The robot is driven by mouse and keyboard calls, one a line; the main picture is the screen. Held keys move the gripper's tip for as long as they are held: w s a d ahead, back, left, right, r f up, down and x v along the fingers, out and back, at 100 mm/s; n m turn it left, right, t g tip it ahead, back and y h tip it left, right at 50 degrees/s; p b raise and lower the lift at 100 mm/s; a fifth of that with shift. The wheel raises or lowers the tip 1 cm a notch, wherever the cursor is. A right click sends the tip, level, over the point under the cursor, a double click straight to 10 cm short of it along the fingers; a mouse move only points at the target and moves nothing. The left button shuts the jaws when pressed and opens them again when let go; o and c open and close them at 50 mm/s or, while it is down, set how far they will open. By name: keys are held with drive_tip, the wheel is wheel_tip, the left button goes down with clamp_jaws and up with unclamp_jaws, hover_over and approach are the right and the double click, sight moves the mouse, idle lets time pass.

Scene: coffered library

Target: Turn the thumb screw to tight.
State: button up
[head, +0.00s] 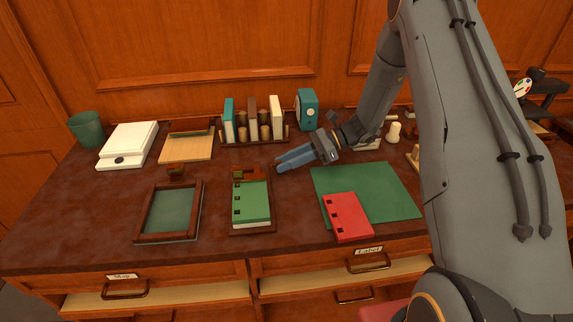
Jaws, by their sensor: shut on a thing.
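My gripper (282,163) comes in from the right with its blue fingers pointing left, low over the table. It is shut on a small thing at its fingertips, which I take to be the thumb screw. The screw itself is hidden or too small to make out, so its turn cannot be read. The fingertips are just right of a brown block (243,174) at the back end of a brown board (236,231) that bears a green punched card (252,203).
A green mat (385,185) with a red punched card (348,216) lies to the right. A framed tray (169,238) is at the left. Behind stand a book rack (233,144), a teal box (306,110), a white scale (128,143) and a green cup (88,130).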

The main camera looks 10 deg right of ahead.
drive_tip(key=shift+m, duration=0.3)
idle(0.4)
drive_tip(key=o, duration=0.8)
drive_tip(key=shift+c, duration=0.2)
drive_tip(key=shift+d, duration=0.1)
drive_tip(key=shift+b+v, duration=1.45)
drive_tip(key=shift+v, duration=2.35)
drive_tip(key=shift+w, duration=0.2)
